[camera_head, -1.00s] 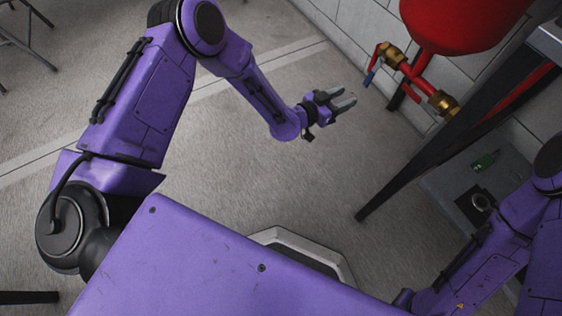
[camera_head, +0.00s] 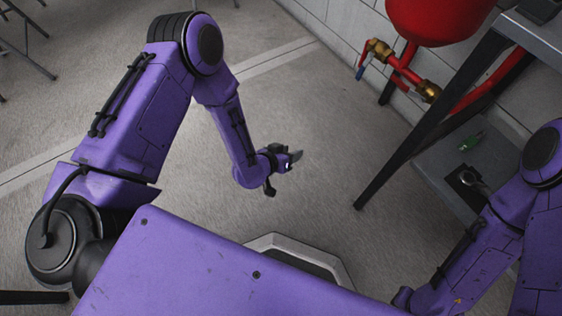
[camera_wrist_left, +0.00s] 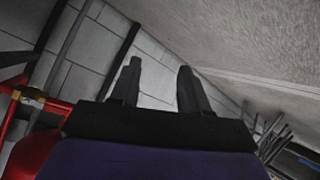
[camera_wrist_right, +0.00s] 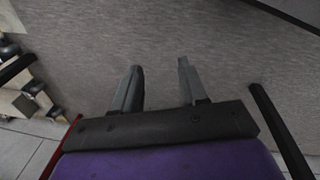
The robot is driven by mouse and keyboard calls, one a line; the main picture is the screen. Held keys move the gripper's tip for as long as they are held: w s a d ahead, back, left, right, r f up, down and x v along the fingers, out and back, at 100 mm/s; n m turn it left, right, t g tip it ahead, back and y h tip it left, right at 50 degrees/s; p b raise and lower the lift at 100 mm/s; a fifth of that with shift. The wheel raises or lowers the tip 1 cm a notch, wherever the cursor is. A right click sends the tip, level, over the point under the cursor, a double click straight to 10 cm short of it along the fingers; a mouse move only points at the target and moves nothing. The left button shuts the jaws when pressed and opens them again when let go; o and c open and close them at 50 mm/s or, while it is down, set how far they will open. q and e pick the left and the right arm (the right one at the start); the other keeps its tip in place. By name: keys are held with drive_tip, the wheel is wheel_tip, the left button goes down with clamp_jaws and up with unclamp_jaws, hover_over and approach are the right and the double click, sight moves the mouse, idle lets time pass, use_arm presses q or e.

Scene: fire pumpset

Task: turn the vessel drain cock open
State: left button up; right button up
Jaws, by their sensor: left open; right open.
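The vessel drain cock (camera_head: 379,50) is a brass valve with a blue handle (camera_head: 360,73), on red piping under the red vessel (camera_head: 428,20) in the head view. My left gripper (camera_head: 294,158) is below and left of the cock, well apart from it. In the left wrist view the left jaws (camera_wrist_left: 158,68) are open and empty. Red piping with a brass fitting (camera_wrist_left: 32,95) shows at that view's left edge; the blue handle is not seen there. My right gripper (camera_wrist_right: 160,66) is open and empty over grey floor in its wrist view; the head view does not show its jaws.
A dark steel stand leg (camera_head: 400,165) slants down right of the cock. A low grey shelf (camera_head: 440,185) carries a green item (camera_head: 470,141) and a dark part with a metal ring (camera_head: 470,178). A block wall (camera_head: 345,30) is behind. Floor between the left gripper and the cock is clear.

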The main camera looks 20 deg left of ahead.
use_arm(q)
drive_tip(key=shift+s+a+f+n+y, duration=0.1)
drive_tip(key=shift+s+a+f+n, duration=0.1)
drive_tip(key=shift+s, duration=0.25)
drive_tip(key=shift+s+a+f+n+y, duration=0.1)
drive_tip(key=shift+s+a, duration=0.1)
drive_tip(key=shift+s, duration=0.2)
drive_tip(key=shift+s+a+f+n+y, duration=0.1)
drive_tip(key=shift+s+a+f, duration=0.1)
drive_tip(key=shift+s, duration=0.25)
